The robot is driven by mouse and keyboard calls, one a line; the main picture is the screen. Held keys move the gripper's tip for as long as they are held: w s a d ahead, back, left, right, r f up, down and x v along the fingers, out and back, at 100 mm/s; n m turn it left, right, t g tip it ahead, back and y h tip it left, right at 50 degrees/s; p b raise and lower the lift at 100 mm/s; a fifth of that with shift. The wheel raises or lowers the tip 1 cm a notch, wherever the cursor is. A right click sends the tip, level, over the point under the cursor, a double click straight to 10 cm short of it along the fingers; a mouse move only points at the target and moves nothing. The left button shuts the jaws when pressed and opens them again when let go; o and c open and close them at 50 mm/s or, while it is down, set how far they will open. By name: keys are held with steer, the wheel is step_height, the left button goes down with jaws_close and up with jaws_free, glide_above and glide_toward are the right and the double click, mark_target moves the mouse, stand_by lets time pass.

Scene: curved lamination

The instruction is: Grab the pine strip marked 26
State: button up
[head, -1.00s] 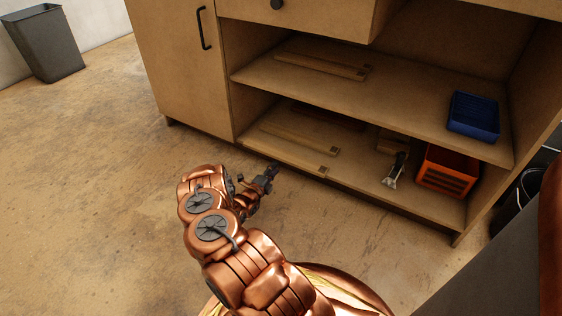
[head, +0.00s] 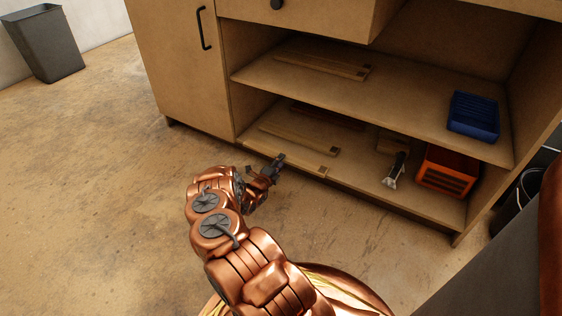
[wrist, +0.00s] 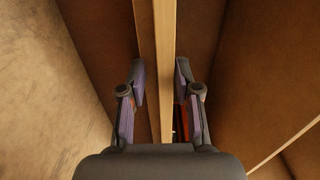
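Several wooden strips lie on the open shelves in the head view, and I cannot read any number on them. On the lower shelf are a front strip (head: 306,164), a strip behind it (head: 300,139) and a darker one farther back (head: 325,116). More strips (head: 320,65) lie on the upper shelf. Some have dark marks at their right ends. My gripper (head: 277,161) is at the lower shelf's front edge, by the front strip. In the wrist view my gripper (wrist: 160,68) is open, with a strip (wrist: 165,45) running between its fingers, apart from both.
The lower shelf also holds an orange crate (head: 446,170), a tool with a pale end (head: 395,172) and a wooden block (head: 392,143). A blue bin (head: 473,116) sits on the upper shelf (head: 415,108), which overhangs the lower one.

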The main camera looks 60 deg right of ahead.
jaws_close()
steer(key=shift+f, duration=0.2)
stand_by(0.5)
steer(key=shift+r+p, duration=0.7)
steer(key=shift+r, duration=0.7)
steer(key=a+r+b, duration=0.1)
steer(key=a+r, duration=0.4)
steer(key=a, duration=0.9)
steer(key=shift+s, duration=0.35)
